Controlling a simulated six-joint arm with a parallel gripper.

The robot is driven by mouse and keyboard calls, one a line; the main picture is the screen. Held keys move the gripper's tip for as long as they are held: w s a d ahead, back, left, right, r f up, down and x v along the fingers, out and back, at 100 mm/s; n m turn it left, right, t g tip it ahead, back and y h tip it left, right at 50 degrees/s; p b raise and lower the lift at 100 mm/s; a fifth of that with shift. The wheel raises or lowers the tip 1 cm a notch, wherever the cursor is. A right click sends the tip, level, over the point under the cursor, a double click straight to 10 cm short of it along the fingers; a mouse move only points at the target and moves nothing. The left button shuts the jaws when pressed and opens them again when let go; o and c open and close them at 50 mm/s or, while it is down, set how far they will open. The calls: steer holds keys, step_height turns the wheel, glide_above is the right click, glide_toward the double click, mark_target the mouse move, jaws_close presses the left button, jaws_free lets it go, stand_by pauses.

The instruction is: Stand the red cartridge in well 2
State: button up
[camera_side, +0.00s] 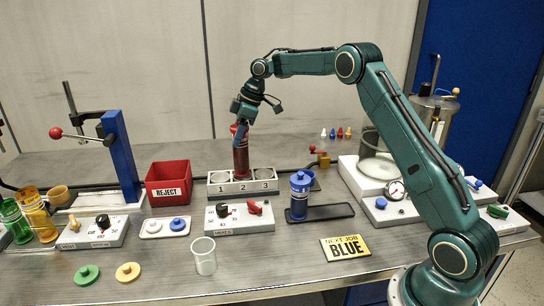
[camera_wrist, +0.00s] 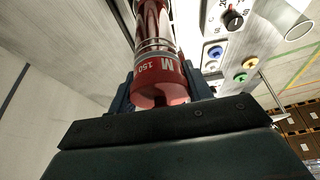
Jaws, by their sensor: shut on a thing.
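The red cartridge (camera_side: 241,158) stands upright in the side view, its lower end at the middle of the white block (camera_side: 227,189) numbered 1, 2, 3, in line with well 2. I cannot tell how deep its end sits in the well. My gripper (camera_side: 240,127) points down from above and is shut on the cartridge's top end. In the wrist view the jaws (camera_wrist: 158,92) are around the red cartridge (camera_wrist: 160,70), marked "150"; its far end is out of frame. Wells 1 and 3 look empty.
A red REJECT bin (camera_side: 168,184) stands left of the block. A white control box (camera_side: 239,216) sits in front, and a blue cartridge (camera_side: 299,197) stands on a dark tray to the right. A clear beaker (camera_side: 203,256) and a NEXT JOB BLUE sign (camera_side: 345,248) are nearer the front.

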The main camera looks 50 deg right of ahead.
steer(key=shift+f, duration=2.2)
steer(key=o, duration=1.4)
steer(key=v, duration=1.2)
steer(key=shift+r, duration=0.15)
